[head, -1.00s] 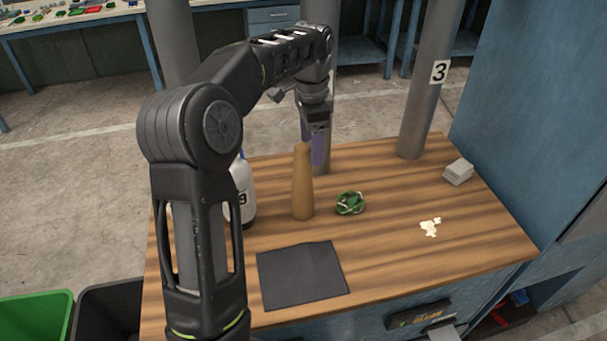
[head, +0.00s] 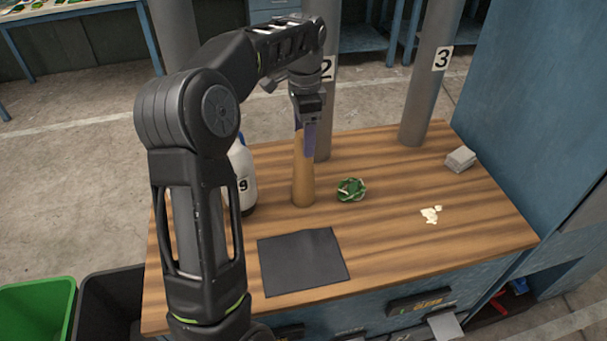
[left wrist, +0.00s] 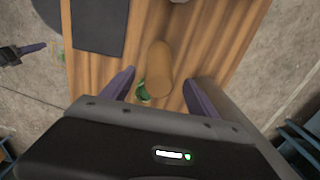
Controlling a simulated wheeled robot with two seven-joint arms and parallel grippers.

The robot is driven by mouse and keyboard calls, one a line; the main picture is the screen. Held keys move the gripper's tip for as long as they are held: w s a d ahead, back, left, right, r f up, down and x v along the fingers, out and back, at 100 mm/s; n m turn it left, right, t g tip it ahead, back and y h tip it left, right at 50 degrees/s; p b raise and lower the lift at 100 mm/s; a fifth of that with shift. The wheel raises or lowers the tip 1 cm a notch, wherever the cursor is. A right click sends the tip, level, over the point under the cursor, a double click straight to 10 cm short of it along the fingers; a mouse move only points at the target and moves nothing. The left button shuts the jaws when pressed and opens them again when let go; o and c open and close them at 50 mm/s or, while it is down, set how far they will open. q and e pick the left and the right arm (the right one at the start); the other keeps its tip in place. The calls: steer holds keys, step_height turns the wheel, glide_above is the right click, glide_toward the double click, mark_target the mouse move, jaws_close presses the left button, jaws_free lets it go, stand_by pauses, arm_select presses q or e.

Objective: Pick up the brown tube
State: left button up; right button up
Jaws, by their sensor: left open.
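The brown tube (head: 303,182) stands upright on the wooden table (head: 400,260), left of the green crumpled item. My left gripper (head: 305,142) is over the tube's top, fingers pointing down, and hides part of the tube's upper end. In the left wrist view the tube (left wrist: 159,68) shows ahead of and between the two spread purple fingers (left wrist: 160,92), with a gap on each side. The left gripper is open and holds nothing.
A white bottle (head: 242,178) stands left of the tube, partly behind my arm. A green crumpled item (head: 351,190) lies right of it. A dark mat (head: 302,263) lies in front. Grey posts stand behind, one marked 3 (head: 429,85). Pale scraps (head: 431,215) and grey blocks (head: 460,159) lie right.

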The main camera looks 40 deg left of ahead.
mark_target(304, 169)
arm_select(q)
steer(key=f+p, duration=0.1)
steer(key=f, duration=0.4)
steer(key=shift+s+f, duration=0.1)
steer(key=shift+s, duration=0.1)
stand_by(0.4)
jaws_close()
stand_by(0.6)
